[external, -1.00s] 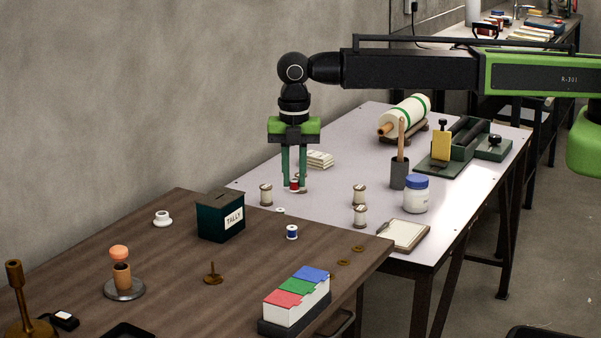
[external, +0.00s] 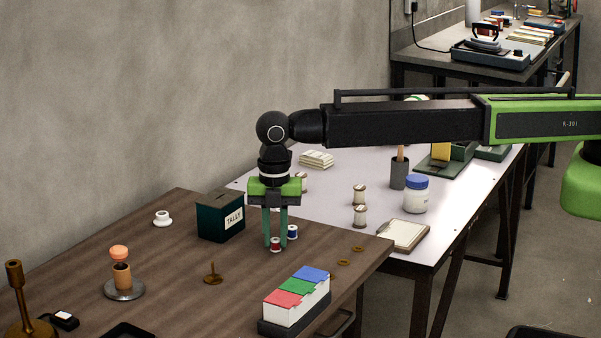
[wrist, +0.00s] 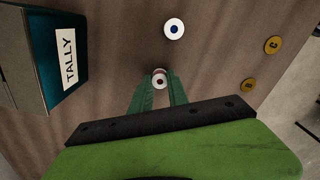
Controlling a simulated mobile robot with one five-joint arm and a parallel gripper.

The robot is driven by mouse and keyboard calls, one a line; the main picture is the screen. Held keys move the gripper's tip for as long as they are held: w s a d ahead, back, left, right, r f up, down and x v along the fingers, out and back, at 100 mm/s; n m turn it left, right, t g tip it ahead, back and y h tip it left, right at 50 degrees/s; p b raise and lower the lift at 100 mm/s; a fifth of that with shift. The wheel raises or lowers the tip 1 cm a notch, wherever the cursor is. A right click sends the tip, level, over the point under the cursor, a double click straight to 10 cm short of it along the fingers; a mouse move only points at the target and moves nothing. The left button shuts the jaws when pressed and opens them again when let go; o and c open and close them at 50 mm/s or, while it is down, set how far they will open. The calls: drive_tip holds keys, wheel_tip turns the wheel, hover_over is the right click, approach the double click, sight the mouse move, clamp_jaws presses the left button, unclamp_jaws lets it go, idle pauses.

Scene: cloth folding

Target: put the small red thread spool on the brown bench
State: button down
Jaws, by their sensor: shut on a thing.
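The small red thread spool (external: 276,244) is between the fingertips of my gripper (external: 275,240), which is shut on it. It is over the brown bench (external: 180,245), at or just above the surface; I cannot tell whether it touches. The wrist view shows the spool's pale top (wrist: 160,80) between the green fingers (wrist: 158,88). A blue thread spool (external: 292,232) stands on the bench just behind and right of the red one, and its white top (wrist: 174,29) shows apart from it in the wrist view.
A dark green TALLY box (external: 221,217) stands to the left. A box with coloured lids (external: 297,298) is at the front right. A small brass spindle (external: 213,275) stands front left. Brass discs (external: 343,262) lie near the right edge. Bare bench lies in front of the spool.

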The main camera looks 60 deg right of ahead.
sight(276, 250)
drive_tip(key=shift+f, duration=0.1)
drive_tip(key=c, duration=1.3)
unclamp_jaws()
wheel_tip(276, 250, up, 13)
drive_tip(key=p, duration=1.2)
drive_tip(key=shift+f, duration=0.15)
drive_tip(key=shift+f, duration=0.1)
